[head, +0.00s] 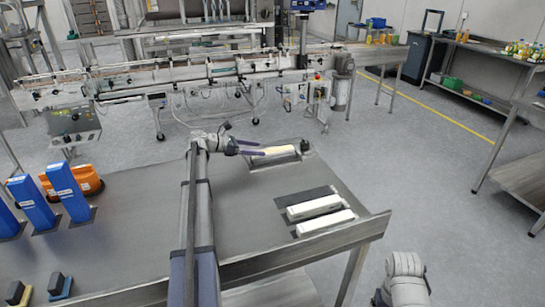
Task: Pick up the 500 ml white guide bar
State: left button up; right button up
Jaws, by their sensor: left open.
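Two white bars, a rear one (313,206) and a front one (325,223), lie side by side at the right of the steel table. A cream-white bar (281,150) lies near the table's far edge. I cannot read any size marking, so I cannot tell which is the 500 ml guide bar. My left gripper (262,149) is open, its dark fingers pointing right, just left of the cream-white bar. I cannot tell whether they touch. My right gripper is out of view.
The steel table (245,215) has clear room in the middle. Blue upright blocks (67,192) and an orange object (85,180) stand at its left. A dark strip (305,196) lies behind the two white bars. A conveyor line (210,75) runs behind the table.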

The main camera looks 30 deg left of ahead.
aim_at(271, 150)
pick_arm(q)
jog(key=b+x, duration=0.2)
jog(key=x, duration=0.3)
jog(key=shift+f, duration=0.15)
grip_shut()
dwell(0.5)
